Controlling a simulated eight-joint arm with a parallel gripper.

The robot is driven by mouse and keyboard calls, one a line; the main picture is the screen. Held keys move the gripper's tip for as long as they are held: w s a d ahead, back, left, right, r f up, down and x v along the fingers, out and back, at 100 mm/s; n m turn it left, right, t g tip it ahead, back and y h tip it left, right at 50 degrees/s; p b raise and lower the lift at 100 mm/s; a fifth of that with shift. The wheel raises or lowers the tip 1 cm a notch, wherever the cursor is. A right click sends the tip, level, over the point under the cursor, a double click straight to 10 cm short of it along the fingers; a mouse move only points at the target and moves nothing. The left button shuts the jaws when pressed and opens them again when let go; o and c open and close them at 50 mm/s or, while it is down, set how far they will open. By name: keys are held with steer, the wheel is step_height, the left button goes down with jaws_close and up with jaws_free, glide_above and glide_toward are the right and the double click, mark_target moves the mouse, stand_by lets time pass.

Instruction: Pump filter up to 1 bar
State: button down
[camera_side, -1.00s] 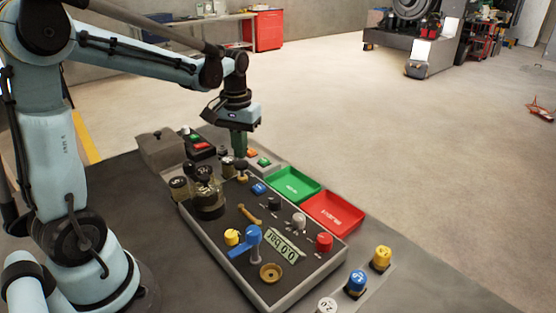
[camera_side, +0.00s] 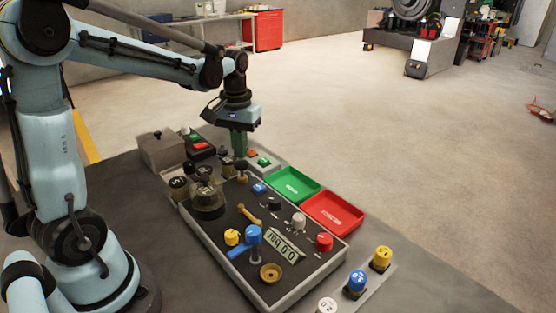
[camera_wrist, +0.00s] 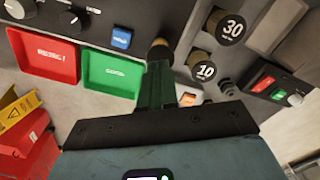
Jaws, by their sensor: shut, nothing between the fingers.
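The grey-framed panel carries a display (camera_side: 283,247) that reads 0.0 bar. A blue-topped post with a blue lever (camera_side: 253,236) stands beside the display. A clear, dark-topped vessel (camera_side: 207,202), which may be the filter, stands at the panel's left side. My gripper (camera_side: 239,154) points down over the panel's far end, well away from the blue lever. Its green fingers (camera_wrist: 157,88) are shut and empty. In the wrist view their tips are close to a dark round knob (camera_wrist: 160,51); I cannot tell whether they touch it.
Green (camera_side: 291,184) and red (camera_side: 333,210) trays line the panel's far edge. Yellow (camera_side: 232,237), white (camera_side: 299,220) and red (camera_side: 323,242) knobs stand on the panel. Knobs marked 30 (camera_wrist: 231,27) and 10 (camera_wrist: 205,71) are near my fingers. A grey box (camera_side: 161,151) stands at left.

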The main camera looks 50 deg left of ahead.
mark_target(241, 162)
steer(key=shift+f, duration=0.2)
steer(key=shift+f, duration=1.65)
steer(key=shift+r, duration=1.65)
steer(key=shift+f, duration=0.1)
steer(key=shift+f, duration=1.55)
steer(key=shift+r, duration=1.65)
steer(key=shift+f, duration=0.15)
